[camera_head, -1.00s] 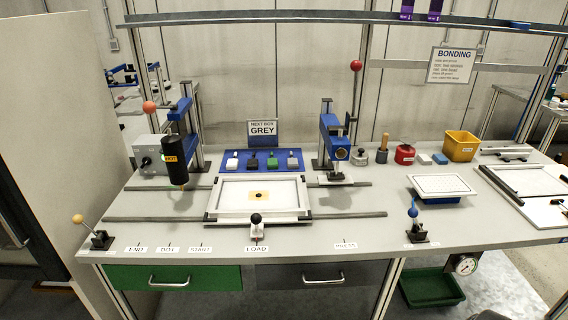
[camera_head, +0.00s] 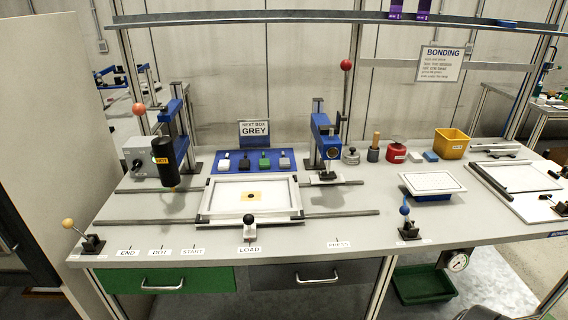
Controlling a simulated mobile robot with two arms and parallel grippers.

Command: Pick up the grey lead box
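A sign reading "NEXT BOX GREY" (camera_head: 254,129) stands behind a blue tray (camera_head: 234,172) at the back of the bench. Several small boxes with upright tops sit in a row on this tray. The leftmost box (camera_head: 224,163) looks pale grey or white, a green box (camera_head: 265,161) is in the middle right, and the rightmost box (camera_head: 285,161) looks grey. The boxes are too small to tell surely which is the grey lead box. Neither of my grippers is in view.
A white-framed plate (camera_head: 249,196) lies on rails in front of the tray. A black "HOT" cylinder (camera_head: 166,153) hangs to the left and a blue press (camera_head: 325,139) stands to the right. Small lever knobs stand along the front edge. The front right-centre is mostly clear.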

